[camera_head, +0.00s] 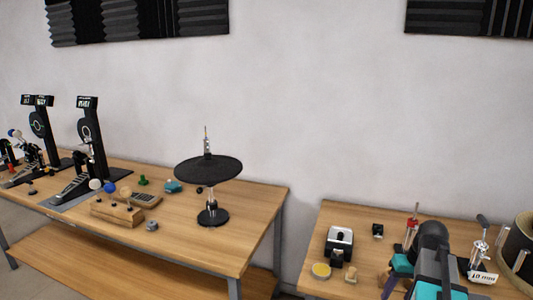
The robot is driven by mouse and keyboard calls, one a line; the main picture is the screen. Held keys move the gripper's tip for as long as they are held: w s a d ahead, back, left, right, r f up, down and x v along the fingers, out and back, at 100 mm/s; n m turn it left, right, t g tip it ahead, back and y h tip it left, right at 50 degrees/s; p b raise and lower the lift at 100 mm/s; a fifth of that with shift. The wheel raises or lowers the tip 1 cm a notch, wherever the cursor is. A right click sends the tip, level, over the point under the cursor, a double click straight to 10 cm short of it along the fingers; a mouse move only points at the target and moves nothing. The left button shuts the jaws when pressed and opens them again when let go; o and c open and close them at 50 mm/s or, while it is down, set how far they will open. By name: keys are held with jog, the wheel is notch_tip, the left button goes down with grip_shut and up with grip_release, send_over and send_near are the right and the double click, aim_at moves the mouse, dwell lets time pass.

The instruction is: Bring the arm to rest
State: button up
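Part of my arm (432,246), dark grey with teal caps, rises from the bottom edge at the right, in front of the right table (312,268). Its rounded black upper end stands above the table's things in the picture. I cannot make out my gripper's fingers; they are hidden or outside the picture. I cannot see whether anything is held.
The left table (250,215) bears pedals (88,150), a black cymbal pad on a stand (208,169), a wooden block (117,215) and small parts. The right table has a black-and-white device (339,243), a yellow disc (321,270) and a drum (519,250). A gap separates the tables.

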jog(key=s+a+f+n+g, duration=0.15)
jog(key=s+a+f, duration=0.25)
jog(key=a+f, duration=0.65)
jog(key=s+a+f+n+g, duration=0.1)
jog(key=s+a+f+g, duration=0.25)
jog(key=a+f, duration=0.7)
jog(key=s+a+f+g, duration=0.1)
jog(key=s+a+f, duration=0.1)
jog(key=s+f, duration=0.8)
jog(key=s+a+f+m+g+h, duration=0.1)
jog(key=s+a+f, duration=0.2)
jog(key=s+f, duration=0.7)
jog(key=shift+s+a+f, duration=0.25)
jog(key=shift+s+a, duration=0.05)
jog(key=shift+s, duration=0.2)
